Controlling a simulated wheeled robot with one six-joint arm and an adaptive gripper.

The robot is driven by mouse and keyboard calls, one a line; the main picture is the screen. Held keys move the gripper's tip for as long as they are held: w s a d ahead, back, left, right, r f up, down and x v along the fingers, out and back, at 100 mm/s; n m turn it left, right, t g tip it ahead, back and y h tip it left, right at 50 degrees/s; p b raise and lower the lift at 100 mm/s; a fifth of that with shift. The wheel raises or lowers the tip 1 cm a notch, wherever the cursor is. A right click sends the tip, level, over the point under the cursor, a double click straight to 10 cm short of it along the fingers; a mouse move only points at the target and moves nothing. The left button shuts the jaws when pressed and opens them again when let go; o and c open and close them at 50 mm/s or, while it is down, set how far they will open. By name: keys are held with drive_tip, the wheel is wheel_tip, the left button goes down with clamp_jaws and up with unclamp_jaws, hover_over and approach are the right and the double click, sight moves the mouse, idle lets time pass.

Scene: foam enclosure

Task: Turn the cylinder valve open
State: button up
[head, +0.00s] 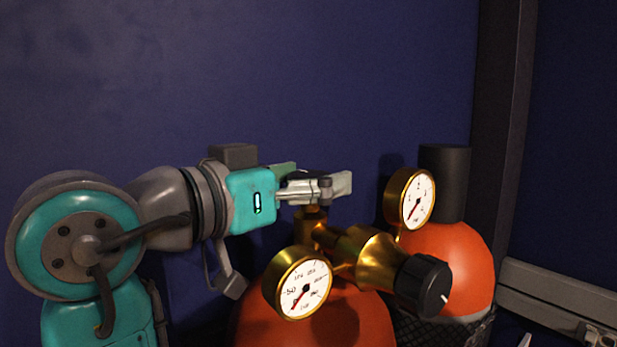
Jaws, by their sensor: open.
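An orange gas cylinder (345,325) stands at the lower middle of the head view, with a brass regulator (352,250) on top. The regulator carries a front gauge (303,288), a second gauge (410,198) and a black knob (425,283). My gripper (340,184) comes in from the left, level, with its open fingers right above the brass valve stem (311,215). The fingers and my gripper's body hide the top of the valve, so its handwheel does not show clearly. I cannot tell whether the fingers touch it.
A second orange cylinder (465,265) with a black cap (444,180) stands behind to the right, in a dark mesh holder (450,328). A dark blue wall (250,70) is close behind. A dark post (500,120) and a grey rail (555,295) are at the right.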

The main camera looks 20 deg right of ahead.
drive_tip(key=shift+d, duration=0.1)
drive_tip(key=c, duration=1.2)
drive_tip(key=shift+n+t+y, duration=1)
drive_tip(key=shift+n+t, duration=0.2)
drive_tip(key=shift+t, duration=0.4)
drive_tip(key=shift+n+t+y, duration=1)
drive_tip(key=shift+n+t, duration=0.2)
drive_tip(key=shift+t, duration=0.4)
drive_tip(key=o, duration=1.2)
drive_tip(key=v, duration=1.2)
